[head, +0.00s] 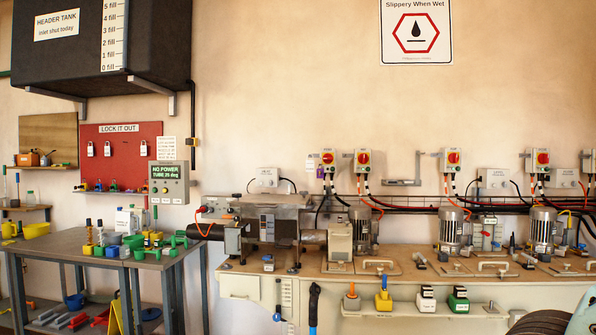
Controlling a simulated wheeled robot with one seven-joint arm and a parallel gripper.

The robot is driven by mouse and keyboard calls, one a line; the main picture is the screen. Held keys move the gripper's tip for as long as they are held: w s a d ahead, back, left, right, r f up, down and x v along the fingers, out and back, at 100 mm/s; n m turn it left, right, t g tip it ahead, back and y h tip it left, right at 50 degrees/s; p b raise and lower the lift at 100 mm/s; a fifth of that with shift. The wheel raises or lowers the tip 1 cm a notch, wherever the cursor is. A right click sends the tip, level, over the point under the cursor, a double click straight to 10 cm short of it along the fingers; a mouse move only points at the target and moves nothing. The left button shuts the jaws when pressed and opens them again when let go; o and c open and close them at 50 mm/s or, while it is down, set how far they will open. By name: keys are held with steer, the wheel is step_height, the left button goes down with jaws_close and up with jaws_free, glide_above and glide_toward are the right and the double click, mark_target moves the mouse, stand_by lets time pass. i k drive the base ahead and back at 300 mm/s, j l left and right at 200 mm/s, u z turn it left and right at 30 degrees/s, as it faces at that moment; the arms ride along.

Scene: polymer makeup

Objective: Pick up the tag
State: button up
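Several small white tag-like pieces hang on the red "LOCK IT OUT" board (122,170) on the left wall. They are a left one (90,149), a middle one (107,149) and a right one (143,149). They are too small to tell whether they are tags or padlocks. A small purple and white piece (311,164) hangs by the leftmost red-and-yellow switch box (328,163). I cannot tell which piece is the task's tag. My gripper is not in view.
A grey table (150,262) with green, yellow and blue parts stands at the left. A long bench (400,275) with motors and a machine runs to the right. A lower shelf (475,311) holds several small items. A dark header tank (155,45) overhangs the upper left.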

mark_target(310, 164)
steer(key=i+u, duration=0.1)
steer(key=i, duration=0.5)
steer(key=i+l+u, duration=0.1)
steer(key=i, duration=0.45)
steer(key=i+l+u, duration=0.15)
steer(key=i, duration=0.45)
steer(key=i+l, duration=0.1)
steer(key=l, duration=0.25)
steer(key=k+l+z, duration=0.25)
steer(key=l, duration=1.05)
steer(key=l+z, duration=0.25)
steer(key=l, duration=1.05)
steer(key=i, duration=0.05)
